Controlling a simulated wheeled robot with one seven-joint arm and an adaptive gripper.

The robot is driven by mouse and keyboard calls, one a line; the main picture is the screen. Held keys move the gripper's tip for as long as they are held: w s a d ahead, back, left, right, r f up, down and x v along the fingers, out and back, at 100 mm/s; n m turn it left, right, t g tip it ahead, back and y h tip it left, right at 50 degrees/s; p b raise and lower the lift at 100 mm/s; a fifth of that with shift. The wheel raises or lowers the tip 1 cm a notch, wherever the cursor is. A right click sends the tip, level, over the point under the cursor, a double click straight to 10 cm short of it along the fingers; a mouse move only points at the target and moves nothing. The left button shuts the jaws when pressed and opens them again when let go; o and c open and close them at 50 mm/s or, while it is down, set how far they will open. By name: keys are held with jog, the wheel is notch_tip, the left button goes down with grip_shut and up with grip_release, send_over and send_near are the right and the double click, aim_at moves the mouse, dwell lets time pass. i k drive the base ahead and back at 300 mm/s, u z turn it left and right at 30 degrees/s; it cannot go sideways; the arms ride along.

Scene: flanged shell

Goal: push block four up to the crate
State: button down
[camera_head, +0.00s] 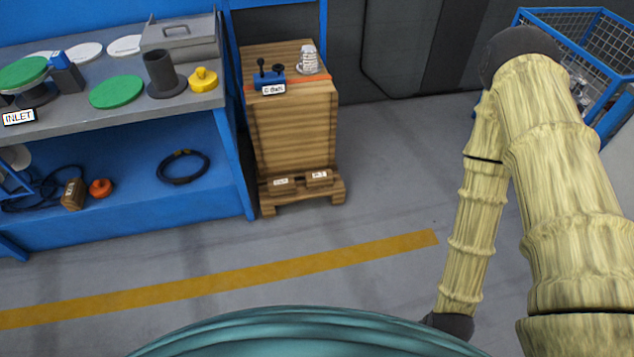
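A tall wooden crate (290,135) stands on a wooden pallet (325,195) right of the blue bench. Two small wooden blocks with white labels, one at left (282,186) and one at right (319,178), sit on the pallet's front edge at the foot of the crate. The labels are too small to read, so I cannot tell which is block four. My arm comes down at the right, and its dark lower end shows at the bottom edge. My gripper is not visible.
The blue bench (235,175) holds green discs, a grey flanged cylinder (162,75) and a yellow part (203,80). A blue mesh bin (600,45) stands at the right. The grey floor (380,180) before the pallet is clear, with a yellow line (250,275).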

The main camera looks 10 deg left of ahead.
aim_at(283, 185)
jog(key=z, duration=0.05)
jog(key=i, duration=0.7)
jog(key=u, duration=0.7)
jog(key=i, duration=0.6)
jog(key=u, duration=0.55)
